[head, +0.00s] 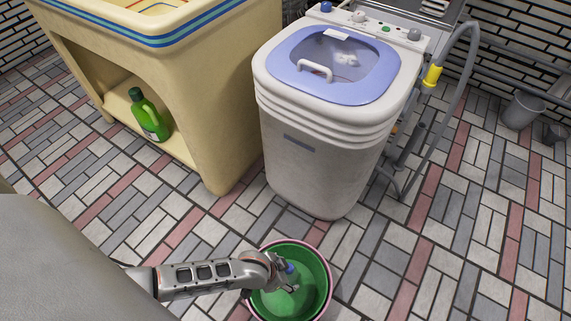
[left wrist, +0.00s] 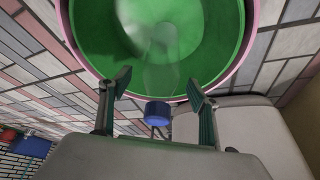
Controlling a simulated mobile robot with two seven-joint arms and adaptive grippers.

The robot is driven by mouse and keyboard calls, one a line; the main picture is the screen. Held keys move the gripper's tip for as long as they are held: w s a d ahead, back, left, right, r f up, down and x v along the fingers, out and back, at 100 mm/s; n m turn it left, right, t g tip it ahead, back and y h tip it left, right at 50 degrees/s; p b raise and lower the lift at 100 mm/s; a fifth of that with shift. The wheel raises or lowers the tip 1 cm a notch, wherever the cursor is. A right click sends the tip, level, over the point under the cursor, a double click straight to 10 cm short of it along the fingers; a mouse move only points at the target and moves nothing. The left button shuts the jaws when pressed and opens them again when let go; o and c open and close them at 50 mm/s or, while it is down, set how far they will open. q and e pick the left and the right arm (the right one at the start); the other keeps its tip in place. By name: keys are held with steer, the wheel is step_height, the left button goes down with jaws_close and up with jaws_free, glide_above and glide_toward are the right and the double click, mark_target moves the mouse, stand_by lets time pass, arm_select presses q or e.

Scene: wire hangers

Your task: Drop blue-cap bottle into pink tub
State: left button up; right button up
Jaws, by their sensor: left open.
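The tub (head: 328,262) stands on the floor, green inside with a pink rim. It also fills the top of the left wrist view (left wrist: 85,45). The blue-cap bottle (left wrist: 160,65) looks clear and points into the tub, its blue cap (left wrist: 158,112) towards my palm. The cap also shows in the head view (head: 290,268), over the tub's inside. My left gripper (head: 287,273) is over the tub. Its fingers (left wrist: 157,88) are open on either side of the bottle, with gaps visible. Whether the bottle touches the tub's floor is unclear. My right gripper is not in view.
A white washing machine (head: 320,165) with a blue lid stands behind the tub. A beige basin unit (head: 215,100) is at the left, with a green bottle (head: 149,115) on its lower shelf. Grey buckets (head: 522,110) are at the far right.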

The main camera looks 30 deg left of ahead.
arm_select(q)
steer(key=r+p, duration=0.2)
steer(key=r, duration=0.1)
steer(key=w+r+p, duration=0.1)
steer(key=r, duration=0.1)
steer(key=shift+r+p, duration=0.25)
steer(key=shift+p, duration=0.05)
steer(key=w+d+r+n+y, duration=0.1)
steer(key=w+r+n, duration=0.1)
steer(key=w+r, duration=1.5)
steer(key=shift+d+r+n, duration=0.3)
steer(key=shift+r, duration=0.45)
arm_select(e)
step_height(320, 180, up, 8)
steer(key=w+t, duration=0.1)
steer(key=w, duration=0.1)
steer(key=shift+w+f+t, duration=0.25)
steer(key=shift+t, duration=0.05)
